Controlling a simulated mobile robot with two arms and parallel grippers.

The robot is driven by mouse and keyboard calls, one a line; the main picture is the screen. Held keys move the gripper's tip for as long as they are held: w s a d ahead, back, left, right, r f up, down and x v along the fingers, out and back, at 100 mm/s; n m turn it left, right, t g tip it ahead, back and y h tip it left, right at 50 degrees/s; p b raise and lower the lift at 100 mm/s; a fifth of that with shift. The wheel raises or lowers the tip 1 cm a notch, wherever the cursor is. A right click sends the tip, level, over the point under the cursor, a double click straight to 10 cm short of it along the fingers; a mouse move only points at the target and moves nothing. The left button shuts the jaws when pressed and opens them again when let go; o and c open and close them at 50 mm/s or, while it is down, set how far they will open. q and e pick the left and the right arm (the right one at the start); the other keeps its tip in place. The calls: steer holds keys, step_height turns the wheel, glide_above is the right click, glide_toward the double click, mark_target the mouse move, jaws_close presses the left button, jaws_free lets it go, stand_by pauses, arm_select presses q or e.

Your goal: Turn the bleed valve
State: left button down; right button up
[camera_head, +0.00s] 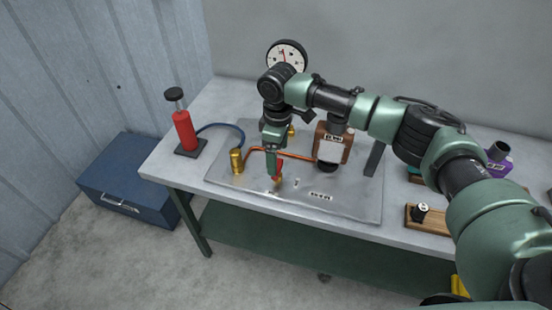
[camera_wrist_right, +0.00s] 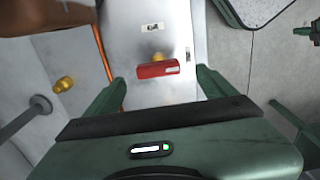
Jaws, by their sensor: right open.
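The bleed valve has a small red handle (camera_head: 279,168) on a brass stem, low over the metal plate in the head view. In the right wrist view the red handle (camera_wrist_right: 158,70) lies crosswise, with a bit of brass just behind it. My right gripper (camera_head: 273,172) points down at the valve and partly covers it in the head view. In the wrist view its two fingers (camera_wrist_right: 160,84) are spread to either side of the handle, with gaps at both ends. The gripper is open and empty. My left gripper is not in view.
A brass cylinder (camera_head: 237,162) and a copper pipe (camera_head: 294,155) stand close to my gripper. A brown block (camera_head: 345,148), a round gauge (camera_head: 287,55) and a red pump (camera_head: 184,130) with a blue hose (camera_head: 226,126) are around. The plate's front (camera_head: 342,209) is mostly clear.

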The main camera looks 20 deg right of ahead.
mark_target(278, 167)
steer(key=f, duration=0.2)
steer(key=shift+s+f, duration=0.2)
steer(key=shift+f, duration=0.15)
steer(key=shift+w+f+p, duration=0.25)
steer(key=shift+f+p, duration=0.1)
steer(key=shift+f, duration=0.3)
steer(key=shift+w+f, duration=0.2)
steer(key=shift+f, duration=0.35)
steer(key=shift+s, duration=0.1)
steer(key=shift+c, duration=0.6)
steer(key=c, duration=1.3)
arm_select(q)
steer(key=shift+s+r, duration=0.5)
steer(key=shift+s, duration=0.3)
arm_select(e)
steer(key=shift+o, duration=0.2)
